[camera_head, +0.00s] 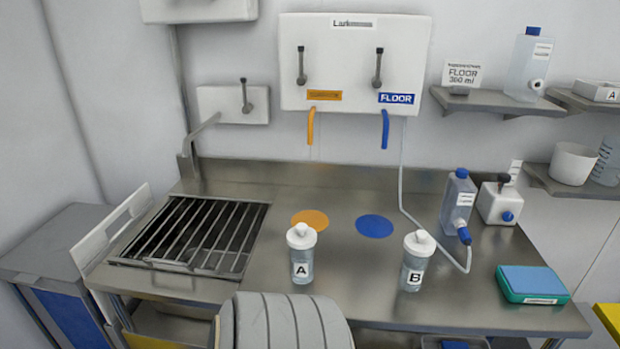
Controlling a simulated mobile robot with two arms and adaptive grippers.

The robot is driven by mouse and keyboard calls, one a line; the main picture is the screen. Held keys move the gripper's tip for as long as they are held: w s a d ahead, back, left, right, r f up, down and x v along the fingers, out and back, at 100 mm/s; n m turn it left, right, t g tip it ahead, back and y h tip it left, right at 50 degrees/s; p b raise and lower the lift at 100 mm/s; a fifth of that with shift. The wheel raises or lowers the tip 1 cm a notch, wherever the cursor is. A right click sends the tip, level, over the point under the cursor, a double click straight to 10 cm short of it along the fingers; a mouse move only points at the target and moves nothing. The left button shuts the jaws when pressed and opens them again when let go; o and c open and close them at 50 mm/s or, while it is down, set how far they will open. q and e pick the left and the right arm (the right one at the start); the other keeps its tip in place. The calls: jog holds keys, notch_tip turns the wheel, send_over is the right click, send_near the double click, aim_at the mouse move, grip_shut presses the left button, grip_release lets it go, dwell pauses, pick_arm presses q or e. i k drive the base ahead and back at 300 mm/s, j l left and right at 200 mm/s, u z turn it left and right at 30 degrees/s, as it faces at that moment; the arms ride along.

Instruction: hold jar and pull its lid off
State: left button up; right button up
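Two clear jars with white lids stand upright on the steel table. Jar A (302,264) is left of centre, with its white lid (301,236) seated on top. Jar B (412,272) stands to its right, also with its white lid (420,242) on. Nothing touches either jar. Neither of my grippers is in view. A grey ribbed rounded part, which I take to be mine, shows at the bottom edge in front of jar A.
A grated sink (192,232) lies left of the jars. Orange (310,219) and blue (374,226) discs lie behind them. A blue-capped bottle (457,203), a white container (497,204) and a teal-edged box (532,281) are at the right. The table between the jars is clear.

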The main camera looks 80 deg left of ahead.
aim_at(413, 269)
jog(key=u, duration=0.5)
jog(key=i+u, duration=0.1)
jog(key=u, duration=0.35)
jog(key=l+u, duration=0.1)
jog(key=u, duration=0.4)
jog(key=i+l+u, duration=0.1)
jog(key=u, duration=0.85)
